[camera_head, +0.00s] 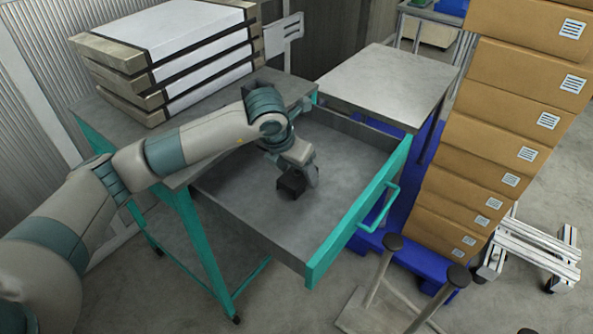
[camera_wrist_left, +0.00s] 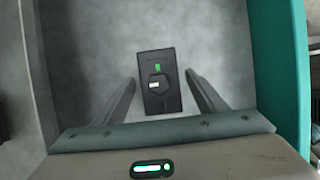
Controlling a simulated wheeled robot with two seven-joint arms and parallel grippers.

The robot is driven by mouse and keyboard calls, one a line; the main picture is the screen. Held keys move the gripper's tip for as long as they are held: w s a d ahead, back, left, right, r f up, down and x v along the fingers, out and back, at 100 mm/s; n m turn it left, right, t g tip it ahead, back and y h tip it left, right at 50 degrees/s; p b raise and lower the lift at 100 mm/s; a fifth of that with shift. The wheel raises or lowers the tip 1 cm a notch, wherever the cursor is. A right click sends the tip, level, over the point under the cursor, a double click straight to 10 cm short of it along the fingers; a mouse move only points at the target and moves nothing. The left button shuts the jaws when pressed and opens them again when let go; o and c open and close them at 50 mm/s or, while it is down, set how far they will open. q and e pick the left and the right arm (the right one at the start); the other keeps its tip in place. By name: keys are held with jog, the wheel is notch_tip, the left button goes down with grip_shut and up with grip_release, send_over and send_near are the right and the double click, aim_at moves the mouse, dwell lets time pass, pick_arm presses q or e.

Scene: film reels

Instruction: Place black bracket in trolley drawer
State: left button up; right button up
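The black bracket (camera_wrist_left: 158,82) lies inside the open trolley drawer (camera_head: 225,190). In the wrist view it is a dark block with a green mark and a small white mark, over the grey drawer floor. In the head view the dark block (camera_head: 291,185) shows at the lower end of my left gripper (camera_head: 300,183). My left gripper also shows in the wrist view (camera_wrist_left: 160,78), with its two fingers spread, one on each side of the bracket and a gap to each. Whether the bracket rests fully on the floor is hard to tell. My right gripper is not in view.
The drawer has a teal front (camera_head: 360,210) with a handle. Stacked flat cases (camera_head: 170,60) sit on the trolley top. A leaning stack of cardboard boxes (camera_head: 500,130) stands on the right, with a grey table (camera_head: 385,80) behind. The drawer floor around the bracket is clear.

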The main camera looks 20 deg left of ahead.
pick_arm(q)
jog(key=shift+r, duration=0.1)
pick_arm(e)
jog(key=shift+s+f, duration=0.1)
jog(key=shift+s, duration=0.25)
pick_arm(q)
jog(key=shift+s+r, duration=0.15)
jog(key=shift+r, duration=0.35)
jog(key=b+v, duration=0.1)
jog(key=v, duration=1)
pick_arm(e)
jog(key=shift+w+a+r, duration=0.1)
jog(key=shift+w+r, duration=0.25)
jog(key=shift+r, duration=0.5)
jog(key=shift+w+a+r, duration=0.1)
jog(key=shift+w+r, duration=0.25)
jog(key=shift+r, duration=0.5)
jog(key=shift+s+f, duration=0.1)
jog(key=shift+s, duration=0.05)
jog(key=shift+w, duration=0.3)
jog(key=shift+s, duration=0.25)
